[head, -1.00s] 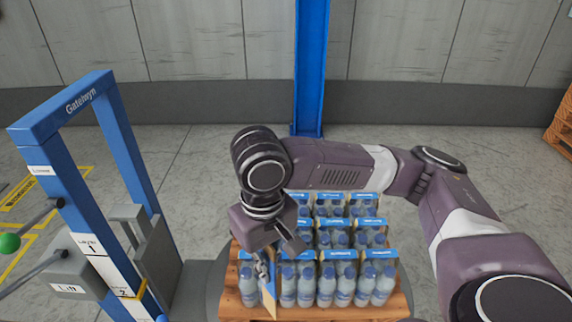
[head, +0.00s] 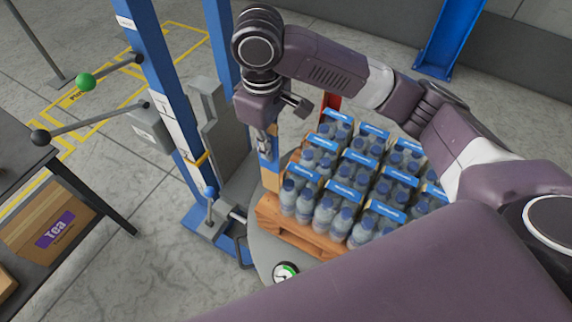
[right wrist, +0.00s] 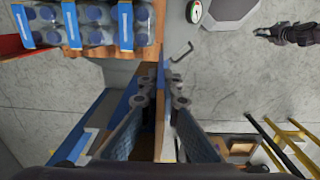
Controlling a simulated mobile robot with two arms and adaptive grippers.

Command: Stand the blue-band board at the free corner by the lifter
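My right gripper (head: 266,142) is shut on the blue-band board (head: 268,174), a narrow brown upright strip with a blue band. It holds the board at the pallet's left side, facing the lifter; whether the board's foot touches anything is hidden. In the right wrist view the fingers (right wrist: 160,98) pinch the board (right wrist: 159,140) from both sides. The pallet (head: 298,232) carries several bottle packs (head: 345,205) with blue labels. The lifter (head: 172,95) is a blue frame just left of the board. A dark gripper (right wrist: 276,33), apparently my left, shows in the right wrist view; its opening is unclear.
The pallet stands on a grey round base (head: 262,245) with a gauge (head: 286,271). Levers with green (head: 86,81) and black (head: 40,137) knobs stick out left of the lifter. A dark table (head: 22,165) with a Tea box (head: 48,228) is at left. A red upright piece (head: 331,102) stands behind the packs.

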